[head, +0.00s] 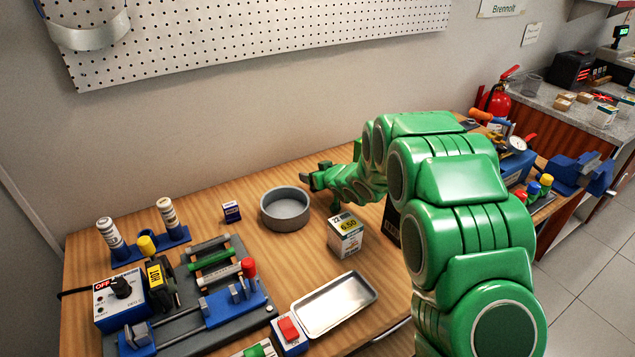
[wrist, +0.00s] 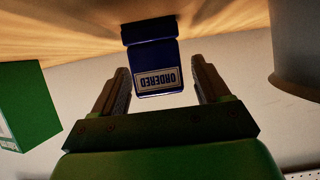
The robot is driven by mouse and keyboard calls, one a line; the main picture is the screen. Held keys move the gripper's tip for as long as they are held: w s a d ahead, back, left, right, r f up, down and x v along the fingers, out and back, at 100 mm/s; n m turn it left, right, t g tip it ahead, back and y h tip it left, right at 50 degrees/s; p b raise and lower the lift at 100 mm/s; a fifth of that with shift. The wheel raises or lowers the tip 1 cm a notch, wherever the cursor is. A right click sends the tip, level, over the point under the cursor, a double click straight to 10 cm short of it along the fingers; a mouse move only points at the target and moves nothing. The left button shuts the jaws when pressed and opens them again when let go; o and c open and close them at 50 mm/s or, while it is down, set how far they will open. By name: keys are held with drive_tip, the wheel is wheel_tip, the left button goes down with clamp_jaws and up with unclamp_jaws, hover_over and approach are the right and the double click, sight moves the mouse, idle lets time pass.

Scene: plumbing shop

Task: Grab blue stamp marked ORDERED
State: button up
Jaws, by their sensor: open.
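The blue stamp (wrist: 155,58) shows in the wrist view, which is upside down, with its white ORDERED label facing me. It stands on the wooden table with its wider dark part against the wood. My gripper (wrist: 161,78) is open, with one dark finger on either side of the stamp's labelled end. I see gaps between the stamp and both fingers, and no clear contact. In the head view my gripper (head: 308,180) is low over the table beside the grey bowl. I cannot make out the stamp there; the arm may hide it.
The grey bowl (head: 285,210) is close to my gripper. A green box (wrist: 27,105) is on the wrist view's left. A small carton (head: 345,236) stands in front of my arm. The wall is behind.

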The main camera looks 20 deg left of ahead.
drive_tip(key=shift+w+a+f, duration=0.2)
drive_tip(key=shift+w+f, duration=0.05)
drive_tip(key=c, duration=1.1)
drive_tip(key=shift+o, duration=0.2)
drive_tip(key=shift+r, duration=0.1)
